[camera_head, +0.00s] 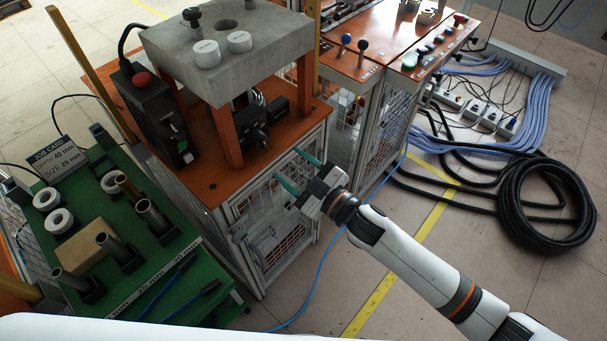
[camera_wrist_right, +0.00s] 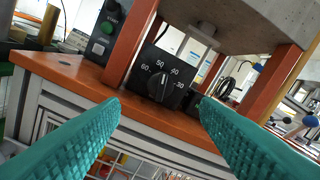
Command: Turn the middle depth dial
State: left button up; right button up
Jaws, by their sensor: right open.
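The depth dial (camera_wrist_right: 158,86) is a black knob with a pale pointer line on a black face, with numbers such as 60, 50 and 30 around it. It sits on the orange machine top beneath the grey block, between orange posts. In the head view the black dial unit (camera_head: 250,124) is seen from above and its face is not readable. My right gripper (camera_head: 287,165) is open and empty in front of the machine. In the right wrist view its teal fingers (camera_wrist_right: 159,106) spread to either side of the dial, apart from it. My left gripper is not in view.
An orange post (camera_wrist_right: 131,45) stands left of the dial, and the grey block (camera_head: 228,55) overhangs it. A black control box with a red button (camera_head: 141,79) is at the left. A green table (camera_head: 190,236) holds rings and tubes. Coiled black hose (camera_head: 545,205) lies on the right floor.

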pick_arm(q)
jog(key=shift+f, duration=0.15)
pick_arm(e)
jog(key=shift+v, duration=1.6)
